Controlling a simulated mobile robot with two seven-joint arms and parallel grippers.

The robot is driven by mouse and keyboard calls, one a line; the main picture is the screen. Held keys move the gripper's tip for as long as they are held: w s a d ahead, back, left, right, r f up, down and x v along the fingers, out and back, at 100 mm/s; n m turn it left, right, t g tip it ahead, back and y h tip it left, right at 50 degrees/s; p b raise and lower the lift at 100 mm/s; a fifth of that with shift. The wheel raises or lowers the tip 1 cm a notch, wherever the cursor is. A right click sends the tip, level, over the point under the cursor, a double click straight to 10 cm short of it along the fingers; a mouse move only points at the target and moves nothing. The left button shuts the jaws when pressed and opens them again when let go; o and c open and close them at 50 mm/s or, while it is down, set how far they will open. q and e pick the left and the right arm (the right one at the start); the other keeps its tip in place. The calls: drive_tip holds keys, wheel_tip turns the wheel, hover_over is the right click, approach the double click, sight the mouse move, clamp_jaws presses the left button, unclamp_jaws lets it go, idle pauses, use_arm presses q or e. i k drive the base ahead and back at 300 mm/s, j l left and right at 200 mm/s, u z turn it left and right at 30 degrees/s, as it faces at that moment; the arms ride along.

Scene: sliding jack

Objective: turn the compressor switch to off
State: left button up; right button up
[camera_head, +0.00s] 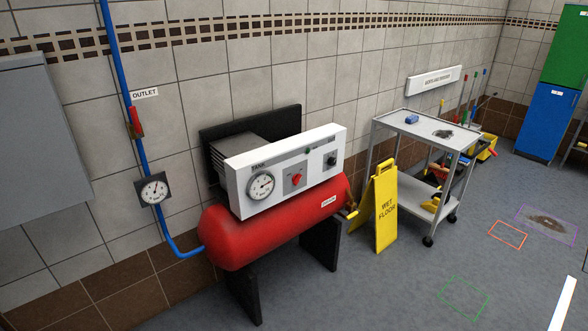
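The compressor has a red tank (270,232) with a white control panel (240,193) on top. The panel carries a round gauge (262,186) under the word TANK, a red rotary switch (296,179) in the middle, a small green lamp (308,150) and a black knob (331,160) at the right. The red switch looks tilted, but its marks are too small to read, so I cannot tell its setting. Neither of my grippers is in view.
A blue pipe (120,70) with a red handle (135,122) and a gauge (154,189) runs down the wall at left. A yellow wet-floor sign (386,208) and a grey cart (400,126) stand right of the compressor. The floor in front is clear.

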sight(296, 178)
drive_tip(key=i+u, duration=0.2)
drive_tip(key=u, duration=0.25)
drive_tip(key=i+l+u, duration=0.2)
drive_tip(key=u, duration=0.2)
drive_tip(key=i+l+u, duration=0.1)
drive_tip(key=i+l, duration=0.3)
drive_tip(key=i+l+u, duration=0.1)
drive_tip(key=i+l, duration=0.3)
drive_tip(key=i+l+u, duration=0.1)
drive_tip(key=i+l, duration=0.25)
drive_tip(key=l, duration=0.25)
